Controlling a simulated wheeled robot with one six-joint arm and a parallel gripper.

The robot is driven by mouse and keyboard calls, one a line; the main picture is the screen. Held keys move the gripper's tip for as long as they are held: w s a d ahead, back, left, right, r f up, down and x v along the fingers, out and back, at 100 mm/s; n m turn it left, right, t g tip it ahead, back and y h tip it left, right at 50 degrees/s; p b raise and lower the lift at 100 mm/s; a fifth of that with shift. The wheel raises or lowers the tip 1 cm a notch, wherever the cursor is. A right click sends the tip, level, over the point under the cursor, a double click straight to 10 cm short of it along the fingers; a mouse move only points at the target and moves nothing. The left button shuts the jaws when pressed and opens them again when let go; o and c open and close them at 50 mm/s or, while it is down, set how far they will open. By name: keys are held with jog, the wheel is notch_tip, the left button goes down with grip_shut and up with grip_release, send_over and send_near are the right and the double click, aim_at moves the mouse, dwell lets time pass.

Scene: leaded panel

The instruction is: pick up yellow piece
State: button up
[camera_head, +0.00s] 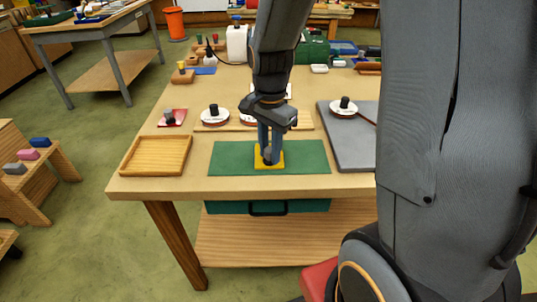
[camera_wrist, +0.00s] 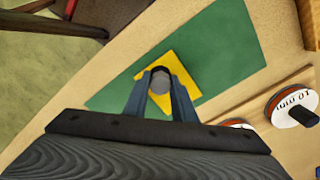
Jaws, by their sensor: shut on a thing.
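A wooden tray (camera_head: 156,155) stands left of the mat, a grey board (camera_head: 348,150) right. Behind are round white discs with black knobs (camera_head: 214,115) and a small red piece (camera_head: 172,118). One disc (camera_wrist: 292,106) is marked 10 mm. Bottles and boxes crowd the table's back.

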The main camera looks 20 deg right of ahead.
aim_at(270, 149)
jog(key=shift+r, duration=0.1)
notch_tip(270, 149, up, 10)
jog(key=shift+f+b, duration=0.1)
jog(key=shift+b, duration=0.6)
jog(key=shift+o, duration=1)
jog(key=shift+c, duration=1)
